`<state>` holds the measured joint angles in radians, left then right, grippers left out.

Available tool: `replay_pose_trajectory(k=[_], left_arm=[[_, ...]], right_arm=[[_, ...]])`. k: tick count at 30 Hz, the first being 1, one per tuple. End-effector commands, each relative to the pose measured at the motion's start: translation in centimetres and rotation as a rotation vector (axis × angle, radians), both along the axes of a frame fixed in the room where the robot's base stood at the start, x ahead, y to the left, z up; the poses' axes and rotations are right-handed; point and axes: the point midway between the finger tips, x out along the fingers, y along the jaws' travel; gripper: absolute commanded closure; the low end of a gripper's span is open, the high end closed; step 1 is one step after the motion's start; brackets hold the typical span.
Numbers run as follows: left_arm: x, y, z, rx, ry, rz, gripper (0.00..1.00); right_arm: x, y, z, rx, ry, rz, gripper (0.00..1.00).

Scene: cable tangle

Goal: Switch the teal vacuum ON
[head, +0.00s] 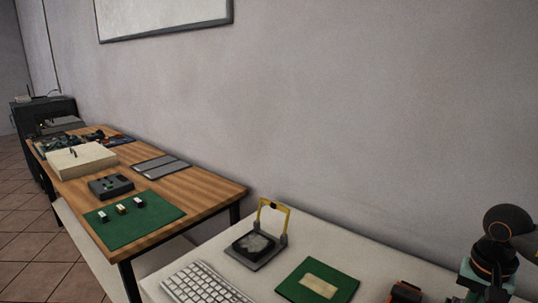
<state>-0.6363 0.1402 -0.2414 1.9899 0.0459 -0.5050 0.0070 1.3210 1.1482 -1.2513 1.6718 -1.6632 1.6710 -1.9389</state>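I cannot make out a teal vacuum or its switch in the head view. At the lower right edge is a black jointed part with orange rings and pale teal pieces near its lower end. It looks like my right arm, but I cannot be sure. The bottom edge cuts it off, and no fingertips show. My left gripper is not in view.
A pale table (345,240) holds a keyboard (203,284), a grey device with a yellow frame (258,244) and a green board (318,282). A wooden table (205,190) carries a green mat (150,228), a dark box (111,187) and a beige box (82,160). Tiled floor (25,245) shows left.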

Motion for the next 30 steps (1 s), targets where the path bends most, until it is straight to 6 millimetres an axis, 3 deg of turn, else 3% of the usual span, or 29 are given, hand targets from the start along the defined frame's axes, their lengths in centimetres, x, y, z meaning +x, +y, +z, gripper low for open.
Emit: replay_pose_trajectory(k=[30], left_arm=[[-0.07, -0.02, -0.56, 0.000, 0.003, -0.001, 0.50]], right_arm=[[0.00, 0.00, -0.68, 0.000, 0.000, 0.000, 1.00]])
